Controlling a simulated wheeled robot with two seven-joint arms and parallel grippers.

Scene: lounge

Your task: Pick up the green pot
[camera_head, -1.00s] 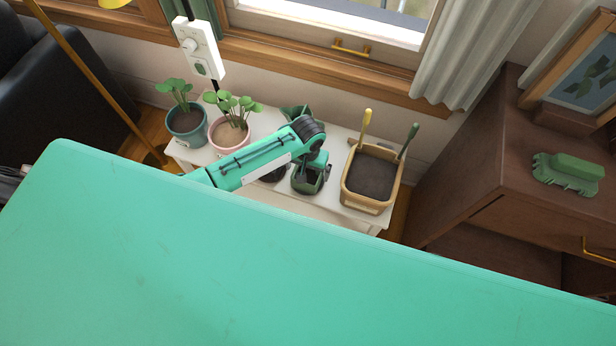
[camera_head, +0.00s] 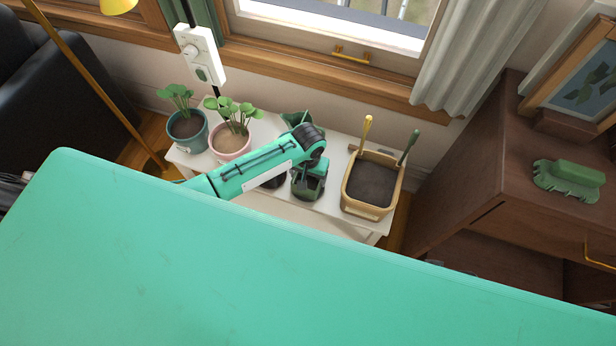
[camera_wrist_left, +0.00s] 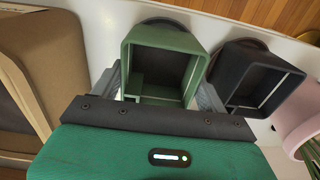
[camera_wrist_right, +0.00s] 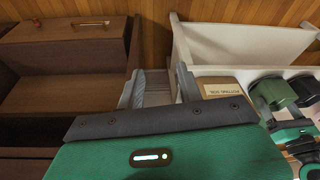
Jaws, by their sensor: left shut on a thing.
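The green pot (camera_head: 308,188) is a small square-sided pot at the white bench, left of the tan tub. In the left wrist view the green pot (camera_wrist_left: 165,62) fills the gap between my left fingers, its open top facing the camera. My left gripper (camera_head: 312,172) is shut on it, one finger at each side. Whether the pot touches the bench is unclear. My right gripper (camera_wrist_right: 160,88) is open and empty in front of the bench and the brown cabinet; the head view does not show it.
A black pot (camera_wrist_left: 255,78) stands close beside the green pot. The tan tub (camera_head: 368,208) of soil is on its other side. A pink pot (camera_head: 229,145) and a teal pot (camera_head: 190,137) hold plants.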

